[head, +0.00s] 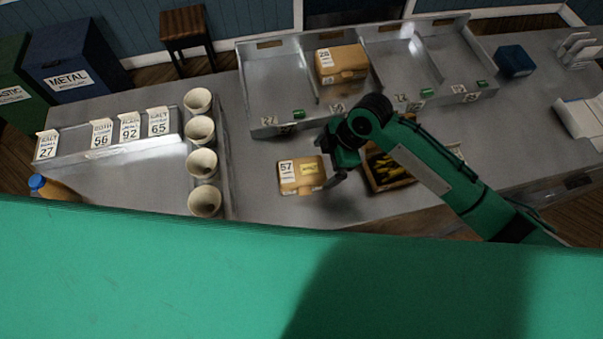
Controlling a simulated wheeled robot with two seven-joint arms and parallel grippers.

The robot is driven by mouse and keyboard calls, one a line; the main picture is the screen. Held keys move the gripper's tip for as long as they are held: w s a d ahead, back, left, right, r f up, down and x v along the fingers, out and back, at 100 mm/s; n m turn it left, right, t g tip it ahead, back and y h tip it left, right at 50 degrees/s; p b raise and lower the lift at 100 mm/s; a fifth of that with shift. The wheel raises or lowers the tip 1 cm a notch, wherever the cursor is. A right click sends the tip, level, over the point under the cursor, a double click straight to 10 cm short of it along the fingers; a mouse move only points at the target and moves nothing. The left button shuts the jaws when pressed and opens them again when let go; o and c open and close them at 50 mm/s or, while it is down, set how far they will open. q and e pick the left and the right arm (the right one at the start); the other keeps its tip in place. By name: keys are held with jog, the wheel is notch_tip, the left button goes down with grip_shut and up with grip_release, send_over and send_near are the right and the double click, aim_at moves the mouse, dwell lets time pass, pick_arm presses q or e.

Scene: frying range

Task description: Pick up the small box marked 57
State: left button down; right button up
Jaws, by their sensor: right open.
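The small box marked 57 (300,177) is a tan carton with a white 57 label and a yellow label on top. It sits on the grey counter, near its front edge. My right gripper (333,181) is open at the box's right side, with a dark finger low beside its right end. I cannot tell if it touches the box. My green right arm comes in from the right. My left gripper is not in view.
A metal tray with compartments (272,80) holds a larger box marked 28 (341,64). A wooden crate with dark and yellow contents (392,172) stands right of my gripper, partly hidden by my arm. Several paper cups (204,201) stand in a rack left of the box.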

aim_at(319, 167)
jog(key=shift+a+f, duration=0.25)
jog(key=shift+f, duration=0.3)
jog(key=shift+s+a+f+p, duration=0.1)
jog(key=shift+f+p, duration=0.05)
jog(key=shift+p, duration=0.25)
jog(key=p+x, duration=0.2)
jog(key=x, duration=0.1)
jog(key=shift+s+a+f+p, duration=0.1)
jog(key=shift+a+f+p, duration=0.05)
jog(key=shift+f+p, duration=0.2)
jog(key=shift+a+f, duration=0.15)
jog(key=shift+f, duration=0.35)
jog(key=c, duration=1.2)
jog(key=shift+o, duration=0.2)
jog(key=shift+r, duration=0.1)
